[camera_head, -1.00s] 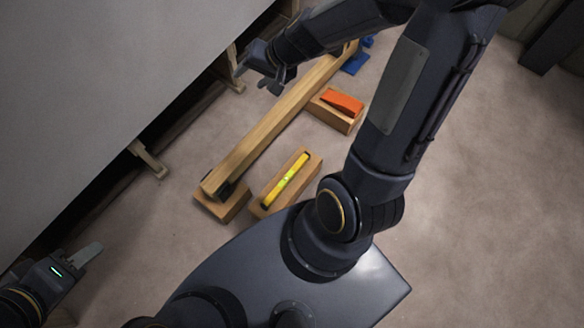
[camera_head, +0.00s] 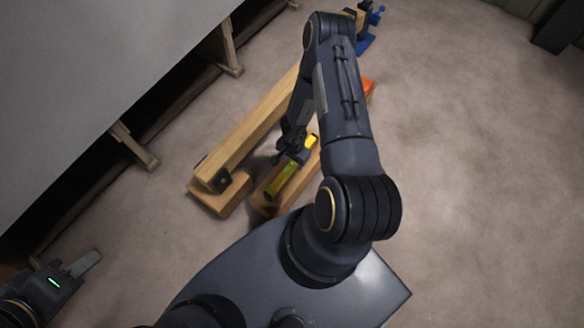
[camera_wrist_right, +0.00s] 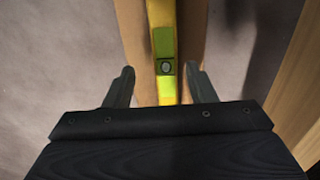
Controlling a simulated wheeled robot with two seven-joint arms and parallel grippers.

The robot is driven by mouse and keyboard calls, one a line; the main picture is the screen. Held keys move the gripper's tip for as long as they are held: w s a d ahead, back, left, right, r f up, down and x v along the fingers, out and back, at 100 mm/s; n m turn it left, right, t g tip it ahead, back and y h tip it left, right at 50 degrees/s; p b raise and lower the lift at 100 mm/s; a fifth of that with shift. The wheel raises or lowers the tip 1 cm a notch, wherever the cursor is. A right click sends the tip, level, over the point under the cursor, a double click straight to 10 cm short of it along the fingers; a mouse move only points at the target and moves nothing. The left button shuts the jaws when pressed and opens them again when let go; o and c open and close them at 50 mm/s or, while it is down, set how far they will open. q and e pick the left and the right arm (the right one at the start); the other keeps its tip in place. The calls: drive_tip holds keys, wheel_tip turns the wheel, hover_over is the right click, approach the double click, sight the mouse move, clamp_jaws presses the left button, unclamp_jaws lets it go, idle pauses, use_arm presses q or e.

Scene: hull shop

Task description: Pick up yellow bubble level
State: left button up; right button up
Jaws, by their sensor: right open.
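The yellow bubble level (camera_head: 281,183) lies lengthwise on a small wooden block (camera_head: 259,197) in the head view. In the right wrist view the level (camera_wrist_right: 164,45) runs up the middle, with a green vial window and a small dark-framed one.
A long wooden beam (camera_head: 252,128) lies beside the block, with another wood block under its near end. An orange item (camera_head: 369,88) and blue clamp-like tools (camera_head: 366,28) are farther back. A large grey panel (camera_head: 90,60) on wooden supports fills the left.

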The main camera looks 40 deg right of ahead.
sight(292, 164)
drive_tip(key=f+b, duration=0.1)
drive_tip(key=f, duration=0.2)
drive_tip(key=f+b, duration=0.1)
drive_tip(key=f, duration=0.1)
drive_tip(key=shift+w+f+b, duration=0.15)
drive_tip(key=shift+w+b, duration=0.2)
clamp_jaws()
